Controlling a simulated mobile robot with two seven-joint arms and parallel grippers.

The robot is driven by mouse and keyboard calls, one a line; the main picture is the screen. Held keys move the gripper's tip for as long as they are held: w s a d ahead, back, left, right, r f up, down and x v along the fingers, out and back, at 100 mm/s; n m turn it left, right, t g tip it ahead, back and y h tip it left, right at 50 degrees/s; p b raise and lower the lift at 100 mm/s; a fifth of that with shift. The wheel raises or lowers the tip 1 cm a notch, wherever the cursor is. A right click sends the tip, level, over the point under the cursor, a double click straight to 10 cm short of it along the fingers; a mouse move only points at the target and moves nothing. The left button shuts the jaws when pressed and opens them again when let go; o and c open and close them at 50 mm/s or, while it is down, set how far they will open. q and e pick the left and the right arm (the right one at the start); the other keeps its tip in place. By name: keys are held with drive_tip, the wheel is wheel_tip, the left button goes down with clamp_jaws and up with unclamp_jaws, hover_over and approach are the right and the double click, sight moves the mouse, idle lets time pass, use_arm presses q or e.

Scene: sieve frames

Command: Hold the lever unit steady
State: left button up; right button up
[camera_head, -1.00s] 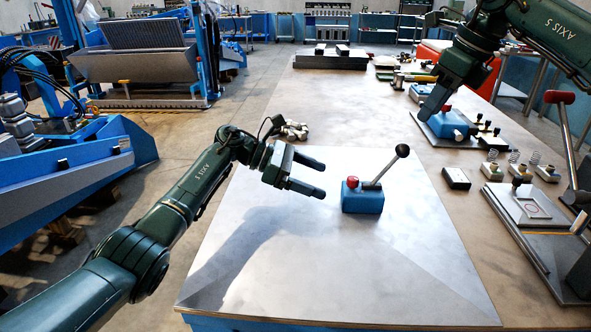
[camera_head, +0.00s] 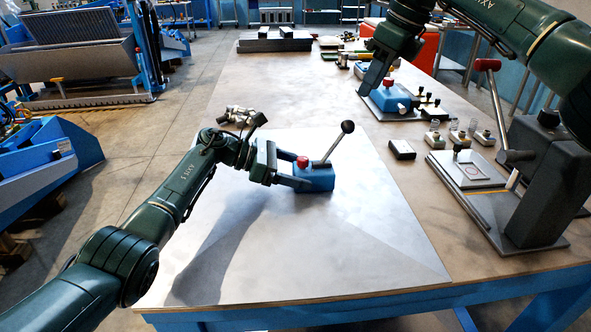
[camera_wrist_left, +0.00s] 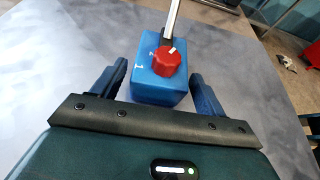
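The lever unit (camera_head: 318,182) is a blue box with a red knob and a tilted metal lever ending in a black ball. It sits upright on the grey metal sheet. My left gripper (camera_head: 290,174) reaches it from the left, fingers pointing at it. In the left wrist view the box (camera_wrist_left: 160,88) stands between the two open fingertips (camera_wrist_left: 160,84), with a gap on each side; the numbers 1 and 2 show beside the knob. My right gripper (camera_head: 372,82) hangs over the far right of the table; its finger opening is not visible.
Near my right gripper is another blue unit (camera_head: 390,98) on a plate. A black box (camera_head: 402,149), small blocks with springs and a dark press with a red-handled lever (camera_head: 488,66) stand at the right. Grey metal parts (camera_head: 238,116) lie behind my left wrist. The front sheet is clear.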

use_arm(q)
drive_tip(key=c, duration=1.1)
drive_tip(key=shift+c, duration=0.2)
drive_tip(key=c, duration=0.4)
drive_tip(key=shift+o, duration=0.2)
idle(0.6)
use_arm(e)
drive_tip(key=shift+d+f, duration=0.1)
drive_tip(key=shift+f, duration=0.2)
drive_tip(key=shift+c, duration=1.4)
drive_tip(key=d+f+y, duration=0.1)
drive_tip(key=f, duration=0.1)
drive_tip(key=s+d+f+m+y, duration=0.1)
drive_tip(key=d+f+t+y, duration=0.1)
drive_tip(key=f, duration=0.1)
drive_tip(key=shift+s+f+m, duration=0.25)
drive_tip(key=shift+f+m, duration=0.05)
drive_tip(key=shift+f, duration=0.05)
clamp_jaws()
drive_tip(key=s+d+m+t+y, duration=0.2)
drive_tip(key=s+d+m+t, duration=0.1)
drive_tip(key=s, duration=0.5)
drive_tip(key=d+t, duration=0.1)
drive_tip(key=d, duration=0.1)
drive_tip(key=shift+d+r+y, duration=0.3)
drive_tip(key=shift+d+y, duration=0.1)
